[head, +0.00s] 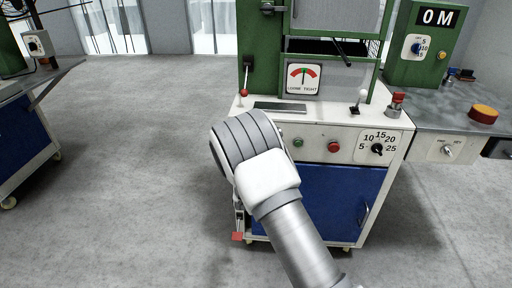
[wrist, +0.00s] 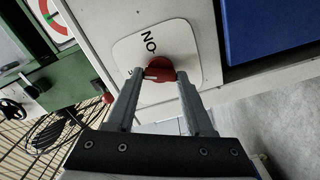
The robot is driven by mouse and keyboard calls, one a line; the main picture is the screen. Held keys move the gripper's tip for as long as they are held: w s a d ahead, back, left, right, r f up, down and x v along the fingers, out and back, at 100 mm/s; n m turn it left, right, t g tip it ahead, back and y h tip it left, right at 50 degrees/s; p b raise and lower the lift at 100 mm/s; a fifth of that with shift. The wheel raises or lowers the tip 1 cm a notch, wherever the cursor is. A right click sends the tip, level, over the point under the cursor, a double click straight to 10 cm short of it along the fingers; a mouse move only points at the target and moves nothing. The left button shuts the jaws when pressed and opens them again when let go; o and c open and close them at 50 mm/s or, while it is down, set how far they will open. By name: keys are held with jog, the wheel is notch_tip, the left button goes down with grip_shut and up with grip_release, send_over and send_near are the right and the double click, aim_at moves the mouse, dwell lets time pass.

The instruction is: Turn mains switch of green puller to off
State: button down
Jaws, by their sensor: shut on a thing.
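In the wrist view the red mains switch knob (wrist: 158,66) sits on a white label plate (wrist: 202,50) on the side of the pale cabinet. The plate carries the word ON, turned in the picture, and part of another mark at its left edge. A white pointer line shows on the knob, pointing left in the picture. My gripper (wrist: 158,76) has its two fingers on either side of the knob, shut on it. In the head view my arm hides the gripper and the switch. The green puller (head: 261,55) stands on the white and blue cabinet.
The puller's front panel (head: 318,140) has green and red buttons and a numbered dial (head: 377,148). Another bench (head: 30,120) stands far left. The floor between is clear.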

jog(key=n, duration=0.4)
jog(key=shift+n+p, duration=0.35)
jog(key=shift+n, duration=0.05)
dwell(0.4)
jog(key=shift+c, duration=1.4)
grip_release()
jog(key=shift+s, duration=0.1)
jog(key=s+p, duration=0.3)
jog(key=s, duration=1.4)
jog(key=shift+s+a+p, duration=0.15)
jog(key=shift+a+p, duration=0.1)
jog(key=shift+p, duration=0.1)
